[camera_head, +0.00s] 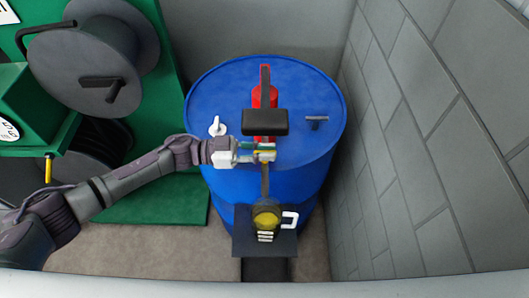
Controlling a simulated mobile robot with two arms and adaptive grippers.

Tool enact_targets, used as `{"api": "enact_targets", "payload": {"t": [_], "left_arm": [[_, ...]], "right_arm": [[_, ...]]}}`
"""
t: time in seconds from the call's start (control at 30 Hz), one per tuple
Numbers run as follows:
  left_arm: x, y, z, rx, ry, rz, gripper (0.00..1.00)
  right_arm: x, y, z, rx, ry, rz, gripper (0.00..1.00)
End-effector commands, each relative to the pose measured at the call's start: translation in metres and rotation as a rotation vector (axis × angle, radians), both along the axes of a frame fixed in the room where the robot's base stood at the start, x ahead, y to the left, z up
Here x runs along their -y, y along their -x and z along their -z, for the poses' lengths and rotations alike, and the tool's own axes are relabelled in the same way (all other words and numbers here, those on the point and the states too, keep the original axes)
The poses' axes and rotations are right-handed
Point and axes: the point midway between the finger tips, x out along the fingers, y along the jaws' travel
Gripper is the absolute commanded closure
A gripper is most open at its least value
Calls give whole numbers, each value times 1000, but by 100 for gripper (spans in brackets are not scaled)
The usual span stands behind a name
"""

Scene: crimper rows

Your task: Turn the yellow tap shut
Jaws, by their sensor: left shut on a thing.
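The yellow tap (266,219) shows at the lower middle of the head view, in front of the blue drum. A narrow dull-yellow lever (265,182) runs from its round body up the picture to my left gripper. My left gripper (266,152) reaches in from the left, over the drum's front edge. It is shut on the upper end of this lever, where a little yellow shows between and below the fingers. The fingers partly hide the lever's end. My right gripper is not in view.
The blue drum (225,82) carries a red item (257,97) with a black block (265,122), a white tap-like piece (217,126) and a dark T-shaped piece (317,121). A grey block wall (420,130) is close on the right. Green machinery with reels (95,60) stands left.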

Motion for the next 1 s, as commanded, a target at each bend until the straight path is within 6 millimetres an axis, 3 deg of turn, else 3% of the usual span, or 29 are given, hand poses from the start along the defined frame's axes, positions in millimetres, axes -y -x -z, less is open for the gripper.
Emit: {"api": "enact_targets", "payload": {"t": [0.47,0.5,0.63,1.0], "left_arm": [[1,1,1,-1,-2,16,100],[1,1,1,-2,-2,16,82],[1,1,1,-1,-1,16,61],[-4,0,1,-1,-2,13,60]], "right_arm": [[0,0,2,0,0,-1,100],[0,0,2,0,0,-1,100],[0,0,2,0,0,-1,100],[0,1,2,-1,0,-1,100]]}}
